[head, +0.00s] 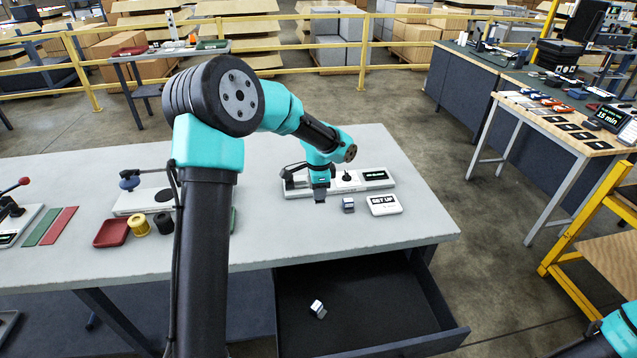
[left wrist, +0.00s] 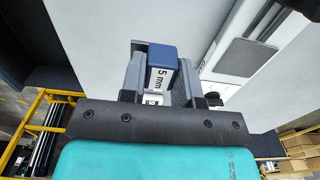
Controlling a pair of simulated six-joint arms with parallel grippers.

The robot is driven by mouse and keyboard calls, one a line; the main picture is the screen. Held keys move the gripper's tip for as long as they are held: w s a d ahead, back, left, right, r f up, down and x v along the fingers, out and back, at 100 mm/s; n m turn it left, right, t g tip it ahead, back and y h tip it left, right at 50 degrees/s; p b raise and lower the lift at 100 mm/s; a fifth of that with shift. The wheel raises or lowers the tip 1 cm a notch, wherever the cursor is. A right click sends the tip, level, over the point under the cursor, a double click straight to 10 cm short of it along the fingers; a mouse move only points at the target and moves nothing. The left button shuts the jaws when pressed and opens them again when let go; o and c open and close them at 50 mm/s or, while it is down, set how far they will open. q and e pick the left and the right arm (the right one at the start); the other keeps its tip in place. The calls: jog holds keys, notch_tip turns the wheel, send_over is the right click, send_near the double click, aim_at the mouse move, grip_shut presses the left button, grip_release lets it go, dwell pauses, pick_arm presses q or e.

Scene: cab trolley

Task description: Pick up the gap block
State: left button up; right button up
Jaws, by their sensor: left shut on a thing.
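My left gripper (head: 320,198) is low over the grey table, in front of the white fixture. In the left wrist view its jaws (left wrist: 153,83) are shut on a blue and white gap block (left wrist: 160,78) labelled "5 mm". The head view does not clearly show this held block behind the fingers. A small blue and white block (head: 348,204) is on the table just right of the gripper, apart from it in the picture. Another small pale block (head: 318,309) lies in the open drawer. My right gripper is out of view; only part of that arm shows at lower right.
The white fixture (head: 375,177) with a dark display stands behind the gripper. A "SET UP" sign (head: 384,205) is to its right. A red tray (head: 112,233) and yellow spool (head: 139,224) are at left. The dark drawer (head: 385,300) is open below the table edge.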

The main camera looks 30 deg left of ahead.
pick_arm(q)
jog(key=shift+s+d, duration=0.2)
jog(key=shift+s, duration=0.1)
dwell(0.5)
